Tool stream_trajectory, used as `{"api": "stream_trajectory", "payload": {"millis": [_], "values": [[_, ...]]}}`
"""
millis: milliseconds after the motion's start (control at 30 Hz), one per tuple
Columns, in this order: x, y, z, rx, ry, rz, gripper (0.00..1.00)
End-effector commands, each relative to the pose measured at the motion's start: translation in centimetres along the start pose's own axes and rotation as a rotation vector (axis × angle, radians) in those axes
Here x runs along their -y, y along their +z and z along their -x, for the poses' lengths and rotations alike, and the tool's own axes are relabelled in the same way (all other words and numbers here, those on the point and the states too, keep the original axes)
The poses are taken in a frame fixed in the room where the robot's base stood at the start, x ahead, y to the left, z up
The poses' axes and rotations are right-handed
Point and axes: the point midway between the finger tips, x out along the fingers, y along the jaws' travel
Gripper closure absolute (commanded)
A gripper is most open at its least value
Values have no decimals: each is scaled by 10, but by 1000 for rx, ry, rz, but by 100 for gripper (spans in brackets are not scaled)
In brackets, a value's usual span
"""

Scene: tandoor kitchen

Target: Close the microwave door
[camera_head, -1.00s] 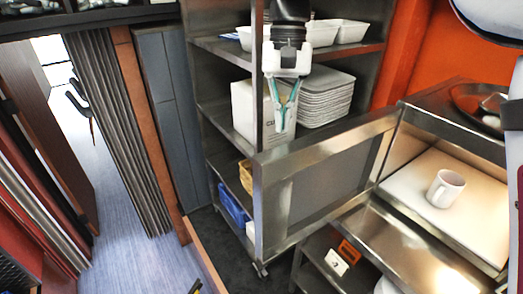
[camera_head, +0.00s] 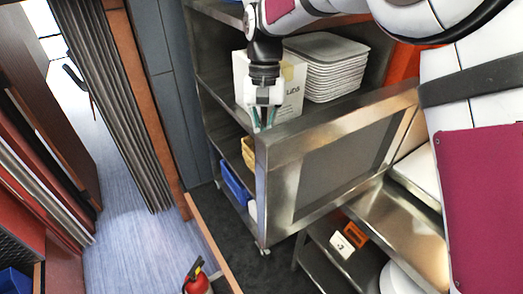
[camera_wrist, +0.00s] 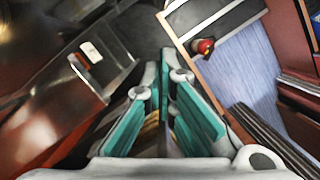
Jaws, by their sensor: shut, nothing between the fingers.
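The microwave door (camera_head: 318,172) is a metal-framed panel with a dark window, swung wide open. Its free edge is at the left, and the hinge side is to the right by the microwave. My gripper (camera_head: 264,122), with teal finger pads, points down just above the top corner of the free edge. Whether it touches the door I cannot tell. The fingers are shut and empty; they also show in the wrist view (camera_wrist: 166,66). The microwave's pale inside floor (camera_head: 418,172) shows only in part, as my arm covers most of the microwave.
A metal shelf rack behind the door holds a white box (camera_head: 293,92) and stacked white trays (camera_head: 325,68). A blue bin (camera_head: 237,188) is lower down. A red fire extinguisher (camera_head: 199,283) stands on the floor, left of the counter. An orange item (camera_head: 355,235) lies on the shelf below.

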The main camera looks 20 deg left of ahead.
Motion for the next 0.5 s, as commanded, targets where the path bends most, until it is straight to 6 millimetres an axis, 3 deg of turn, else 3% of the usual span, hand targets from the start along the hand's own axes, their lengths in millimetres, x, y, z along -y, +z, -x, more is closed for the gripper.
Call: {"api": "stream_trajectory", "payload": {"millis": [33,233,500], "values": [[0,2,-9,4,2,0,100],[1,29,-14,0,0,1,100],[0,39,-19,-1,-1,0,100]]}}
